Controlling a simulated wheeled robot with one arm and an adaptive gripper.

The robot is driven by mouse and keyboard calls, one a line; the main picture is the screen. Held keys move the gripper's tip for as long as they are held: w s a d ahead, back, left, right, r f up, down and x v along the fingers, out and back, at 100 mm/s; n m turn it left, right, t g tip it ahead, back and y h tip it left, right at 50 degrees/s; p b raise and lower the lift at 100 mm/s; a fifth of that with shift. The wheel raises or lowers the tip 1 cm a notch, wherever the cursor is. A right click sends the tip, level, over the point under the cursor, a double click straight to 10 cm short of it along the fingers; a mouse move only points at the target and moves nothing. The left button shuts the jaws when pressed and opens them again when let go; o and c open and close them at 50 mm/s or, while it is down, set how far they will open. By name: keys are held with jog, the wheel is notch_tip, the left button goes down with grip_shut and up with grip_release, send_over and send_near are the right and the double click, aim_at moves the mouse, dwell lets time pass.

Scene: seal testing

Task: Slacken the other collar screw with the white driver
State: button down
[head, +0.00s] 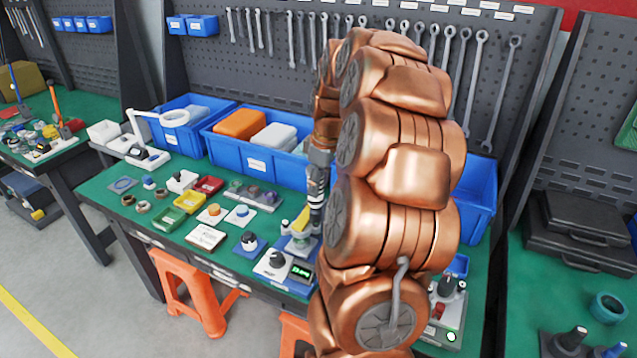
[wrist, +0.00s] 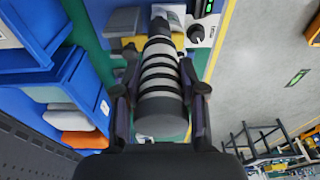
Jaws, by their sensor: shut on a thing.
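My gripper (wrist: 158,78) is shut on the driver (wrist: 160,88), whose thick handle has white and black bands. In the head view my gripper (head: 320,158) is at the right middle of the green bench, and the driver (head: 316,190) points down from it. Below the driver stands a small fixture (head: 299,243) with a blue base, grey body and yellow part. In the wrist view a yellow part (wrist: 184,43) shows beyond the handle. The driver's tip and the collar screws are hidden or too small to make out, so I cannot tell whether they touch.
A white device with a black knob (head: 276,262) and a lit display stands close in front of the fixture. Blue bins (head: 247,139) line the back, below wrenches on a pegboard. Small parts (head: 189,201) crowd the bench to the left. Orange stools (head: 193,290) stand in front.

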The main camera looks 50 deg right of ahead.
jog(key=shift+f+b, duration=0.8)
jog(key=shift+f, duration=0.25)
dwell(1.9)
jog(key=shift+r, duration=0.15)
dwell(0.6)
jog(key=shift+r, duration=3.6)
